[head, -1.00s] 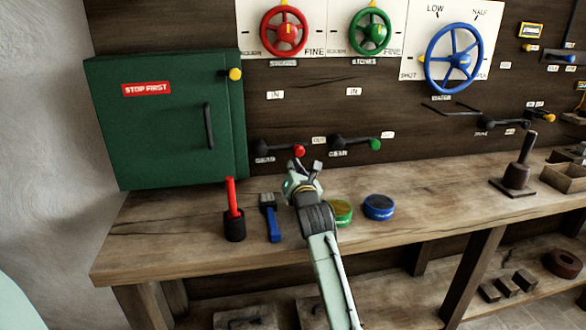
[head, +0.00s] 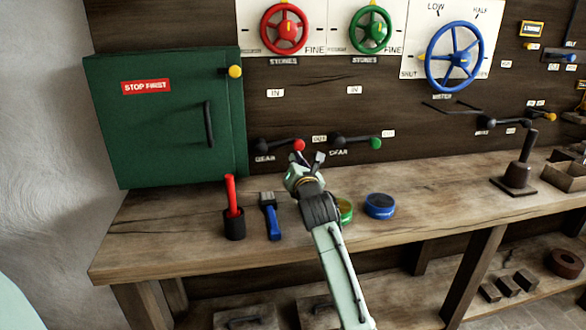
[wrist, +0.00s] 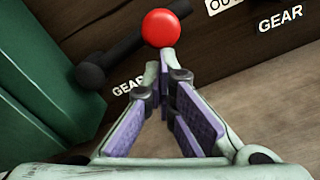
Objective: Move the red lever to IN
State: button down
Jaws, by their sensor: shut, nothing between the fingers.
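The red lever has a dark arm and a red ball knob (head: 299,145). It lies roughly level on the dark wall panel, its knob to the right, near the OUT label (head: 319,139). The IN label (head: 275,93) is higher up, above the pivot. In the wrist view the red knob (wrist: 161,28) is just beyond the fingertips. My gripper (head: 308,158) is just below and right of the knob in the head view. Its fingers meet at the tips (wrist: 167,55) with nothing between them. I cannot tell whether the tips touch the knob.
A green-knobbed lever (head: 375,143) is close on the right. A green cabinet (head: 165,120) stands to the left. On the workbench (head: 160,225) below are a red-handled tool in a black cup (head: 234,229), a blue brush (head: 270,222) and round tins (head: 379,206).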

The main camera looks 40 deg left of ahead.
aim_at(296, 146)
jog(key=shift+w+d+r+n, duration=0.2)
jog(key=shift+r+n, duration=0.1)
jog(key=shift+r, duration=0.45)
notch_tip(296, 146, up, 3)
jog(key=n, duration=0.3)
jog(key=shift+s+n, duration=0.1)
jog(key=shift+n, duration=0.3)
jog(key=shift+s+a+r+n+p, duration=0.25)
jog(key=shift+r+n+p, duration=0.1)
jog(key=shift+r, duration=0.2)
jog(key=shift+s+a+r+n+p, duration=0.2)
jog(key=shift+r+n, duration=0.1)
jog(key=shift+r, duration=0.2)
jog(key=shift+s+a+r+n+p, duration=0.25)
jog(key=shift+r+n+p, duration=0.1)
jog(key=shift+r, duration=0.2)
jog(key=shift+s, duration=0.1)
